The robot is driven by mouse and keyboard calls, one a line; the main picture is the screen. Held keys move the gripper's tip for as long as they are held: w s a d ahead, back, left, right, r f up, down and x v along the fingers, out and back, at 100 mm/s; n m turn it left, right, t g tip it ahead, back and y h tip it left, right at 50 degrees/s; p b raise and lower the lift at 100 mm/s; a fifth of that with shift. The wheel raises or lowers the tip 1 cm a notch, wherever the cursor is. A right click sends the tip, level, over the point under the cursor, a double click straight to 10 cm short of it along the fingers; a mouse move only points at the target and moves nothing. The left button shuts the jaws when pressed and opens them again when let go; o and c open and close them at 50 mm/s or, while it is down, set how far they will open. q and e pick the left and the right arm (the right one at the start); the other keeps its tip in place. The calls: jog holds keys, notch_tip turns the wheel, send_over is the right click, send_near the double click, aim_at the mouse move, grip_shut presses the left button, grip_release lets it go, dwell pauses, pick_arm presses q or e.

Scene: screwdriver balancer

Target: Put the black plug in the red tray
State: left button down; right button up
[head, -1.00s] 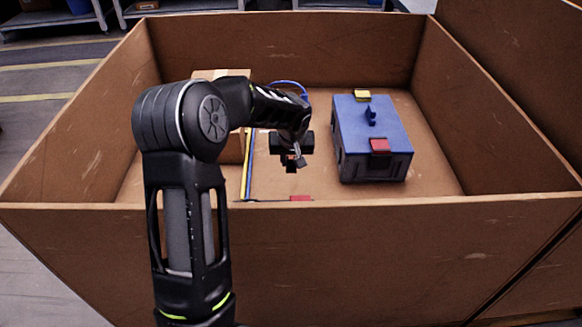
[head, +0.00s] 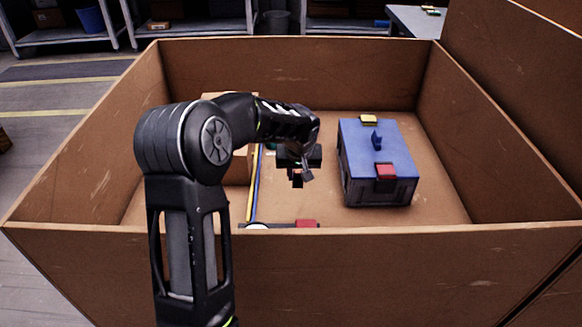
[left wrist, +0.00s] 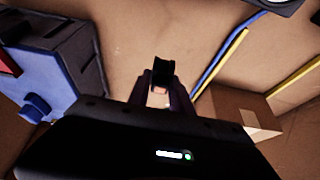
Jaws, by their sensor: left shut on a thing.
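My left gripper (head: 298,172) hangs inside the large brown box, left of the blue toolbox. It is shut on a small black piece, which I take for the black plug (left wrist: 163,72); the left wrist view shows it between the fingertips (left wrist: 160,90). The plug appears to be clear of the box floor. A red piece (head: 386,172) sits on the toolbox's near end, and another red piece (head: 306,223) shows just behind the box's front wall, partly hidden. I cannot tell which is the red tray. My right gripper is not in view.
The blue toolbox (head: 355,150) has a blue handle and a yellow piece (head: 369,120) at its far end. Blue and yellow strips (head: 254,185) lie left of the gripper beside a cardboard box (head: 238,165). High brown walls (head: 400,270) surround everything.

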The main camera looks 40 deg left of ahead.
pick_arm(q)
jog(key=s+d+r+m+h+p, duration=0.1)
jog(key=d+r+m+p, duration=0.1)
jog(key=d+r+p, duration=0.5)
jog(key=s+d+r+m+p, duration=0.1)
jog(key=d+r+m+p, duration=0.2)
jog(key=d+r+p, duration=0.5)
jog(key=s+d+r+m+h+p, duration=0.1)
jog(key=d+r+p, duration=0.7)
jog(key=r, duration=0.9)
jog(key=m+p, duration=0.1)
jog(key=p, duration=0.2)
jog(key=shift+s+r+t+h+p, duration=0.3)
jog(key=shift+s+r+t+p, duration=0.05)
jog(key=shift+s+r+t, duration=0.05)
